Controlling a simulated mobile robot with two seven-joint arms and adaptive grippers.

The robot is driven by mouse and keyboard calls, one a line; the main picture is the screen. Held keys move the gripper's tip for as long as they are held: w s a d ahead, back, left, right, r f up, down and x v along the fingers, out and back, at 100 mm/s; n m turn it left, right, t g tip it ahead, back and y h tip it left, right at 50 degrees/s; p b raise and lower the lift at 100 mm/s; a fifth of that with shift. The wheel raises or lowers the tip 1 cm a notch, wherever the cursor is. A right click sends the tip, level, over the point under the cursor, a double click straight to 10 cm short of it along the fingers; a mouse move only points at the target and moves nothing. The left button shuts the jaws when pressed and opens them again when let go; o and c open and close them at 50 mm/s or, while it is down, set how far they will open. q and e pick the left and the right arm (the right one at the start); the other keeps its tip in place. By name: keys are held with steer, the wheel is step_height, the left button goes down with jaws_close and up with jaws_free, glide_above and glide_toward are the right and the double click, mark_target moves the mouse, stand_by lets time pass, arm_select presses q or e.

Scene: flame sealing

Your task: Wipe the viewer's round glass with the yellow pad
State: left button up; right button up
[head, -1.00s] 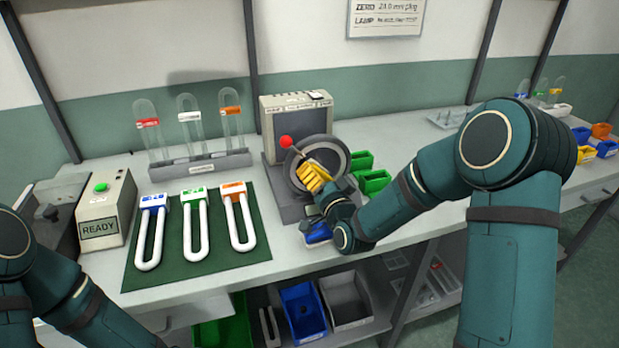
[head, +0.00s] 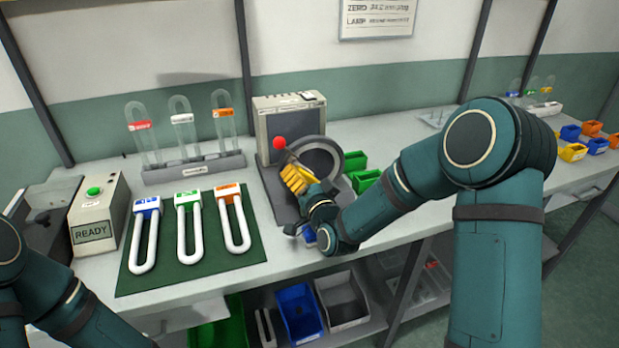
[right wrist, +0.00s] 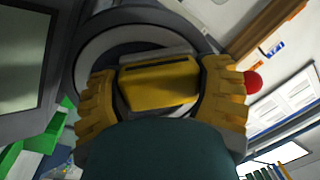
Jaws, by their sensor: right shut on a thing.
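The viewer (head: 290,125) is a grey box on the bench with a round glass (head: 324,158) in a dark ring on its front. My right gripper (head: 290,178), with yellow fingers, is in front of the left part of the ring. In the right wrist view its two fingers (right wrist: 165,95) are shut on the yellow pad (right wrist: 158,84), which lies between them with the ring and round glass behind it. Whether the pad touches the glass cannot be told. Of my left arm only links show at the lower left; its gripper is out of view.
A red ball knob (head: 279,143) stands beside the ring, close to my right gripper. Green bins (head: 366,180) are right of the viewer. A green mat (head: 170,275) with U-shaped tubes lies left, before a tube rack (head: 195,168). A READY box (head: 97,215) stands far left.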

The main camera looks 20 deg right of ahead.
mark_target(312, 166)
steer(key=shift+a+r, duration=0.15)
steer(key=shift+r, duration=0.35)
steer(key=shift+d+f, duration=0.1)
steer(key=shift+d, duration=2)
steer(key=shift+w, duration=0.1)
steer(key=shift+a, duration=2.1)
steer(key=s, duration=0.6)
steer(key=shift+d, duration=0.15)
